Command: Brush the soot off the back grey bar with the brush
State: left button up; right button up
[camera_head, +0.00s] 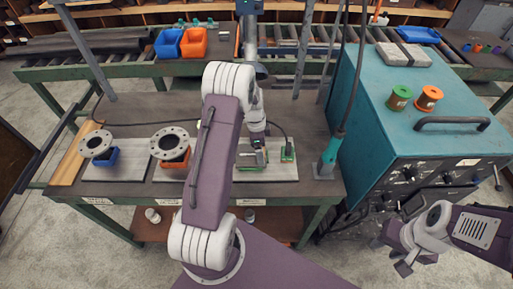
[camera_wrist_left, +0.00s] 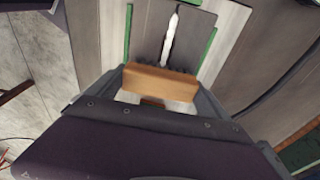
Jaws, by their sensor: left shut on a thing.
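My left gripper (camera_wrist_left: 155,98) is shut on the brush (camera_wrist_left: 160,84), a tan wooden block with dark bristles. In the left wrist view the bristles are at the near end of two dark grey bars (camera_wrist_left: 188,42), with a white bead (camera_wrist_left: 170,38) between them and green strips at the outer sides. I cannot tell whether the bristles touch the bars, which bar is the back one, or what is soot. In the head view the bars sit in a green-edged holder (camera_head: 252,166) on the bench, partly hidden by my left gripper (camera_head: 258,148). My right gripper (camera_head: 410,264) is open and empty at lower right.
Two flanges (camera_head: 96,144) (camera_head: 169,143) rest on blue and orange supports left of my left arm. A teal machine (camera_head: 385,130) with a hanging torch (camera_head: 325,166) stands close on the right. Bins (camera_head: 194,43) are behind.

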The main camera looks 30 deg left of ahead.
pick_arm(q)
jog(key=shift+w+d+r, duration=0.1)
jog(key=shift+w+d, duration=0.25)
jog(key=shift+d, duration=0.15)
jog(key=shift+s+a, duration=0.35)
jog(key=shift+a, duration=0.2)
jog(key=shift+s+a, duration=0.3)
jog(key=shift+a, duration=0.2)
jog(key=shift+s+a+b, duration=0.3)
jog(key=shift+s+a, duration=0.4)
jog(key=shift+a, duration=0.35)
jog(key=shift+s+a, duration=0.5)
jog(key=shift+a, duration=0.35)
jog(key=shift+s+a, duration=0.4)
jog(key=shift+a, duration=0.2)
jog(key=shift+s+a, duration=0.35)
jog(key=shift+a, duration=0.25)
jog(key=shift+w+d, duration=0.45)
jog(key=shift+d, duration=0.25)
jog(key=shift+w+d, duration=0.4)
jog(key=shift+d, duration=0.35)
jog(key=shift+w+d, duration=0.45)
jog(key=shift+d, duration=0.25)
jog(key=shift+w+d, duration=0.5)
jog(key=shift+d, duration=0.3)
jog(key=shift+w+d, duration=0.4)
jog(key=shift+d, duration=0.25)
jog(key=shift+w+d, duration=0.35)
jog(key=shift+d, duration=0.25)
